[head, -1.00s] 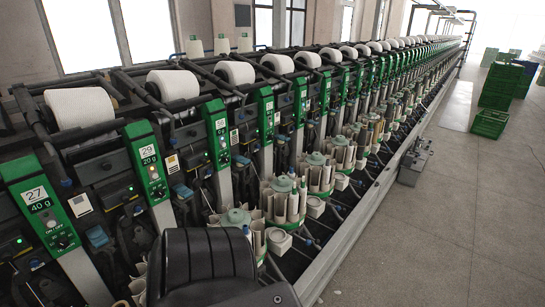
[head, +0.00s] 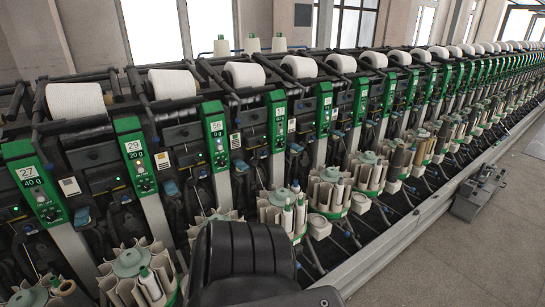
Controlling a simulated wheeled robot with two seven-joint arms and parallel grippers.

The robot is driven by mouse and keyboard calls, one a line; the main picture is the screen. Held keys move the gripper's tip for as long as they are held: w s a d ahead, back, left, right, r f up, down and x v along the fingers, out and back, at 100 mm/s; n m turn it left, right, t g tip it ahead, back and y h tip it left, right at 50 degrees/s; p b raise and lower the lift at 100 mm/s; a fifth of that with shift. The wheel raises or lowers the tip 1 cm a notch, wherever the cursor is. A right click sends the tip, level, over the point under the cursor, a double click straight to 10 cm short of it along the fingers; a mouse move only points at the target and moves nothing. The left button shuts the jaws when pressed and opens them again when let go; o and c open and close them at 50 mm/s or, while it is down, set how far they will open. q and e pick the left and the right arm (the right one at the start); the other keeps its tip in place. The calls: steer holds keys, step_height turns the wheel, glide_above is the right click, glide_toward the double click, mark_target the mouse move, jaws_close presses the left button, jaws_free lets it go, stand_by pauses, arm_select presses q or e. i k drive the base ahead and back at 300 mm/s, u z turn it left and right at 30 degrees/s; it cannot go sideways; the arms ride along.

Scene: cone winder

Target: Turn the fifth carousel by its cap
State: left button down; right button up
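A row of carousels runs along the front of the winder, each with cream tubes around a pale green round cap. The nearest in view are a partly cut-off carousel (head: 48,292) at the bottom left corner and a carousel (head: 133,272) to its right. Farther along stand a carousel (head: 212,226), a carousel (head: 284,210), a carousel (head: 328,192) and a carousel (head: 366,173). Several have green-tipped or grey bobbins among the tubes. I cannot tell which is the fifth, as the row's start may be out of view. Neither gripper is in view.
Green numbered panels (head: 135,155) and white yarn packages (head: 172,84) line the machine above the carousels. A metal rail (head: 400,232) edges its front. A grey box-like unit (head: 478,194) sits on the floor at right. The floor (head: 480,260) there is clear. A black part of mine covers the bottom middle.

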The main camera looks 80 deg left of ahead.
mark_target(270, 206)
steer(key=u, duration=0.6)
steer(key=i, duration=1.05)
steer(key=u, duration=1.55)
steer(key=i, duration=0.4)
steer(key=u, duration=0.35)
